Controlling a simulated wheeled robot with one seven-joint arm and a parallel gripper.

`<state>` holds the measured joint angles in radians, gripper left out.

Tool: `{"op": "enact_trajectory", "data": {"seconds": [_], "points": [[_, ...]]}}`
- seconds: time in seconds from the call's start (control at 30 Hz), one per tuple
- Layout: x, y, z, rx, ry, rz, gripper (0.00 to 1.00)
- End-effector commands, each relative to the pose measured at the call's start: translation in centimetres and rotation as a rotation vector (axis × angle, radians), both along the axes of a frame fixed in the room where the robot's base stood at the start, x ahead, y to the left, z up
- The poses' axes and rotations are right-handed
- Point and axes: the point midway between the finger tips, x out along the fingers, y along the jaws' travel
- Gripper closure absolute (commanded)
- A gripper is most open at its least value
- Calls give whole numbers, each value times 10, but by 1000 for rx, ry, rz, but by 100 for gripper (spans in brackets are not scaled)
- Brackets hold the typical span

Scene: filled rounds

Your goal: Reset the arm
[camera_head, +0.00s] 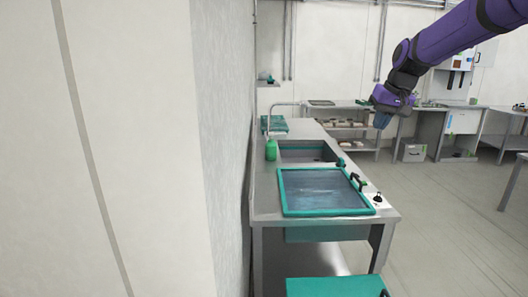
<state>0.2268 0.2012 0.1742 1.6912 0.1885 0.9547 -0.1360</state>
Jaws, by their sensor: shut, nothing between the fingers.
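My arm reaches in from the upper right in the head view, purple with dark joints. My gripper (382,121) hangs at its end, pointing down, in the air to the right of the counter. It is small in view; it is shut and empty. Nothing touches it.
A long metal counter (265,206) runs along the wall, with a sink (305,156), a green bottle (271,150) and a teal-framed panel (325,211). A teal-topped item (335,287) stands in front. Shelves (350,135) and benches line the back.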

Motion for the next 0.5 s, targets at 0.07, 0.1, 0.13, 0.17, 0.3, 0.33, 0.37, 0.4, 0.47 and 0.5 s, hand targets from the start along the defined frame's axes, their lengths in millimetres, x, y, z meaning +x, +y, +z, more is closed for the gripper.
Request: {"op": "enact_trajectory", "data": {"seconds": [0.07, 0.1, 0.13, 0.17, 0.3, 0.33, 0.37, 0.4, 0.47, 0.5], "points": [[-30, 6, 13, -24, -12, 1, 100], [-45, 9, 18, -35, -16, 0, 100], [-56, 11, 21, -43, -19, 0, 100], [-67, 12, 24, -51, -21, 0, 100], [-119, 18, 34, -84, -39, -5, 100], [-130, 18, 36, -91, -43, -6, 100], [-141, 19, 37, -98, -47, -6, 100], [-156, 20, 38, -106, -52, -8, 100], [-178, 21, 38, -116, -59, -10, 100], [-193, 22, 38, -123, -65, -11, 100]]}}
